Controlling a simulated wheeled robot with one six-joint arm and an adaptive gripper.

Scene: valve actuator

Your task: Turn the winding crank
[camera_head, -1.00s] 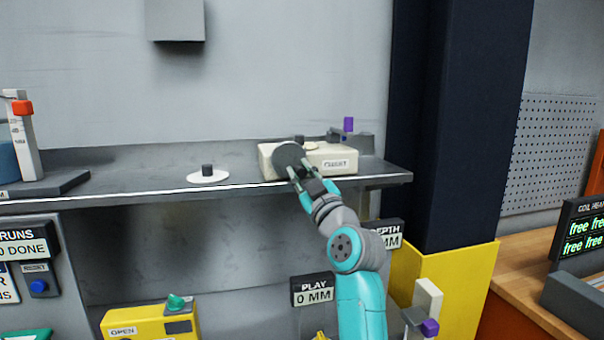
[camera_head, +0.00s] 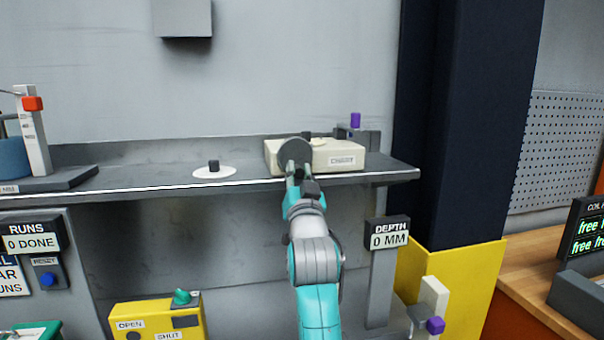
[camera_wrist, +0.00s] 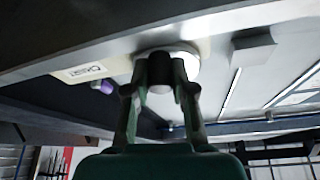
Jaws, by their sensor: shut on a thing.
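A cream box (camera_head: 340,155) labelled CHART stands on the grey shelf, and its label also shows in the wrist view (camera_wrist: 84,72). A round dark grey disc (camera_head: 295,152) sits at the box's front left; I take it for the winding crank. My gripper (camera_head: 294,172) reaches up to this disc from below and in front. In the wrist view my gripper (camera_wrist: 160,75) has its two fingers on either side of a short dark knob, shut on it, with a pale round face (camera_wrist: 186,58) just behind. The fingers hide most of the knob and how it joins the disc.
A white disc with a black knob (camera_head: 213,167) lies left on the shelf (camera_head: 130,186). A purple-topped post (camera_head: 355,122) stands behind the box. A DEPTH display (camera_head: 388,234) reads 0 MM below. A yellow OPEN/SHUT box (camera_head: 150,322) is lower left; a dark pillar (camera_head: 455,120) stands right.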

